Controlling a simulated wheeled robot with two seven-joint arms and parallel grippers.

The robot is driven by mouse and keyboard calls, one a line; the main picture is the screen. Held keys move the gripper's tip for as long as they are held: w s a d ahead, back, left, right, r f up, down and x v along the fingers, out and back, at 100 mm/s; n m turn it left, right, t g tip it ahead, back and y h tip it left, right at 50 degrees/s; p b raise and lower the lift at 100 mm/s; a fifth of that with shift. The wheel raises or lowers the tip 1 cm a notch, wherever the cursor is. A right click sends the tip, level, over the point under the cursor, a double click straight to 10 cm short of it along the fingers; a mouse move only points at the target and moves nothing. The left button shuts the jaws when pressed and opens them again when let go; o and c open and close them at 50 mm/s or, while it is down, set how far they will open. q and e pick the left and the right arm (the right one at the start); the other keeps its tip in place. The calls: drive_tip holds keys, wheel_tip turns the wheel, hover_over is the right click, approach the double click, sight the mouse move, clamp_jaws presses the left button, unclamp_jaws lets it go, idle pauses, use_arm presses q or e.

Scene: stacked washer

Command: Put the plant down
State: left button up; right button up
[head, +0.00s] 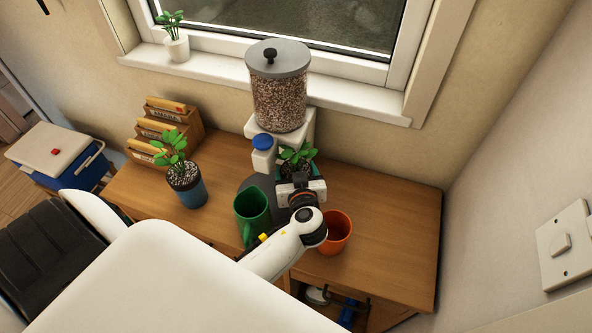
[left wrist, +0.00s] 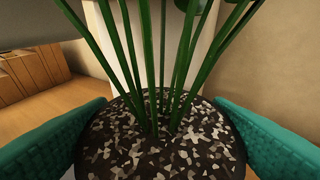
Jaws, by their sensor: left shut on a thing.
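The plant (head: 297,156) has green leaves and stands in front of the dispenser, behind my left gripper (head: 298,178). In the left wrist view, its green stems rise from speckled dark soil (left wrist: 155,140). The teal fingers of my left gripper (left wrist: 160,130) sit on both sides of the pot and are shut on it. The pot is mostly hidden in the head view, and I cannot tell whether its base touches the wooden cabinet top (head: 385,205). The plant looks roughly upright. My right gripper is not in view.
A dispenser (head: 280,100) stands behind the plant. A blue-potted plant (head: 188,187) and file holder (head: 165,128) are at left. The cabinet's right side is clear.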

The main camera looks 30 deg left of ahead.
use_arm(q)
drive_tip(key=o, duration=1.1)
drive_tip(key=shift+f, duration=0.1)
drive_tip(key=shift+b+v, duration=1.65)
drive_tip(key=shift+v, duration=4.45)
drive_tip(key=shift+w, duration=0.1)
